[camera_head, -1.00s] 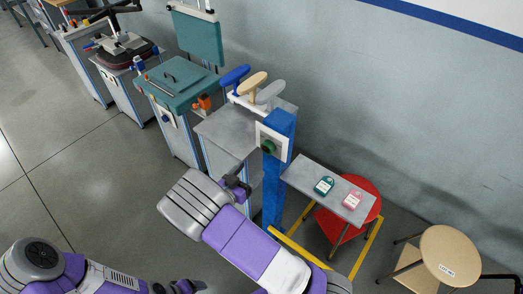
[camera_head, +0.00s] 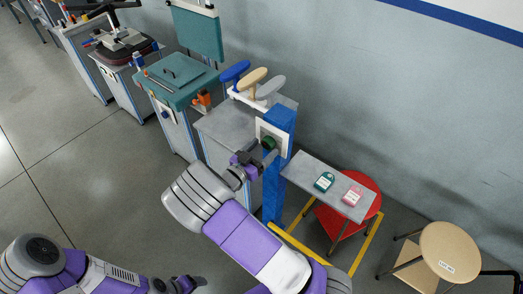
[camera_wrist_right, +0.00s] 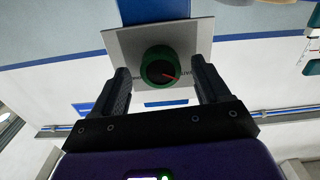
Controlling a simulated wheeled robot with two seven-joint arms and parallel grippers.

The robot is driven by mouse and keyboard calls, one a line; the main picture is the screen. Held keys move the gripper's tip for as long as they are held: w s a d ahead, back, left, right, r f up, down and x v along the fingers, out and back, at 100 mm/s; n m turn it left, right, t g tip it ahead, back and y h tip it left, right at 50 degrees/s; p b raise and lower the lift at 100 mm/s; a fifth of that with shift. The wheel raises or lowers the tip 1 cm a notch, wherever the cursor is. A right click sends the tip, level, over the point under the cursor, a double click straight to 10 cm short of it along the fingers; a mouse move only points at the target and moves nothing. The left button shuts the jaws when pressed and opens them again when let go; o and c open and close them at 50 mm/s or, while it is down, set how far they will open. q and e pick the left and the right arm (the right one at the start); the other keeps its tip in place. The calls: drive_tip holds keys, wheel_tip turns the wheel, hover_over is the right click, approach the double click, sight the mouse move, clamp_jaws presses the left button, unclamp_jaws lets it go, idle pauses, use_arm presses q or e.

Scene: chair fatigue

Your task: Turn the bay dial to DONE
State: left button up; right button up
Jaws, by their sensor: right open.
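The bay dial is a dark green round knob (camera_head: 268,143) on a pale square plate on a blue post (camera_head: 274,190). In the right wrist view the dial (camera_wrist_right: 158,66) sits between my two fingers, with a red pointer towards the lower right. Small lettering on the plate beside it is partly hidden and unreadable. My right gripper (camera_head: 262,157) is open in front of the dial, one finger on each side, with gaps between fingers and knob. My left gripper (camera_head: 180,286) is low at the bottom edge, away from the dial; its jaws are unclear.
A grey shelf (camera_head: 309,177) with a green tag and a pink tag stands right of the post, above a red stool (camera_head: 365,185). A wooden stool (camera_head: 450,252) is further right. A grey cabinet with several armrest pads (camera_head: 253,78) stands behind the post.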

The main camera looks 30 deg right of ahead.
drive_tip(key=c, duration=1)
drive_tip(key=shift+c, duration=0.2)
